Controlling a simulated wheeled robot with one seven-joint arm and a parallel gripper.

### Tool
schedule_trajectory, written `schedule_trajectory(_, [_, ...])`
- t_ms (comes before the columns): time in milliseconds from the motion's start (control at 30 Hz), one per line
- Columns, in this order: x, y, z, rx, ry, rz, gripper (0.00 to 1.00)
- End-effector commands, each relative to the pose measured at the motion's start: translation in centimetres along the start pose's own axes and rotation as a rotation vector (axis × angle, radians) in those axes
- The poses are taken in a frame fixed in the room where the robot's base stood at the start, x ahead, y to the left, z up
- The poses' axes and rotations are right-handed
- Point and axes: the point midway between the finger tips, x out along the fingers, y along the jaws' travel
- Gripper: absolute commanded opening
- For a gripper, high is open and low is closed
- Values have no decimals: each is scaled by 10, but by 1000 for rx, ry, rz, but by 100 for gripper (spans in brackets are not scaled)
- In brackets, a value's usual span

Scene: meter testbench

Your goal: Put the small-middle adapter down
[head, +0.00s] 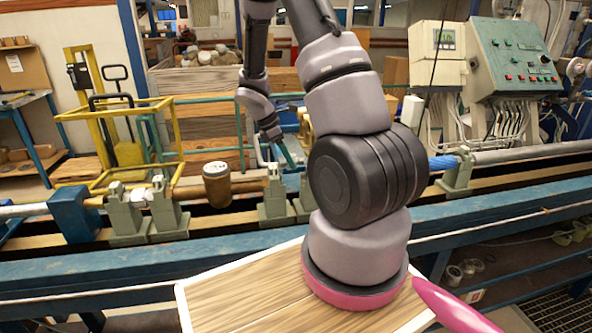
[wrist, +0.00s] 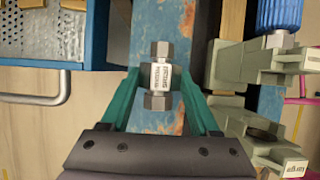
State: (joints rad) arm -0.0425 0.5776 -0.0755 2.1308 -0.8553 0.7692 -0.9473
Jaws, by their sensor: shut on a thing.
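The adapter (wrist: 161,76) is a short metal fitting with hex ends and a printed label on its middle; the label is too small for me to read. It lies between the green fingers of my gripper (wrist: 158,80), which is shut on it, above a worn blue beam (wrist: 150,122). I cannot tell whether it touches the beam. In the head view my gripper (head: 285,152) points down over the test line, and I cannot make out the adapter there.
Grey-green clamps (wrist: 232,68) stand close to the right of my gripper, one below a blue fitting (wrist: 279,14). A blue tray (wrist: 84,50) with a perforated plate is at upper left. A brass meter (head: 217,186) sits on the line to the left. A control box (head: 515,55) stands at right.

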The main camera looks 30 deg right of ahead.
Motion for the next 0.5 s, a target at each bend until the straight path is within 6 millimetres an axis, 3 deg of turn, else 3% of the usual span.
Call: schedule_trajectory(500, [45, 0, -21, 1, 0, 1, 0])
